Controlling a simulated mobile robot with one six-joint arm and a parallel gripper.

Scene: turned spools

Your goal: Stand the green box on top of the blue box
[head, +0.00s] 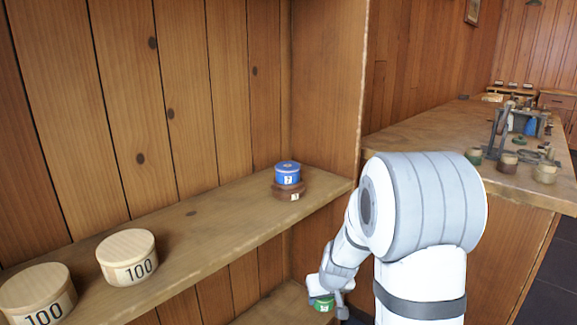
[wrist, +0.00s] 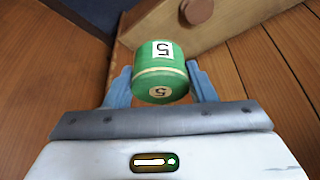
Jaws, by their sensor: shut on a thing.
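The green box (wrist: 160,72) is a small round tub with a pale band and labels reading 5. My gripper (wrist: 160,88) is shut on it, one finger on each side, in the wrist view. In the head view the green box (head: 323,303) shows at the bottom, partly hidden by my gripper (head: 327,290), low and below the upper shelf's level. The blue box (head: 287,173) is a small round tub with a white label. It sits upright on a brown round box (head: 289,190) at the right end of the upper shelf.
Two pale round boxes marked 100, one nearer (head: 38,290) and one farther (head: 127,257), stand on the left of the upper shelf (head: 200,216). The shelf's middle is clear. A side panel (head: 327,90) rises behind the blue box. A workbench (head: 430,130) holds several small items at right.

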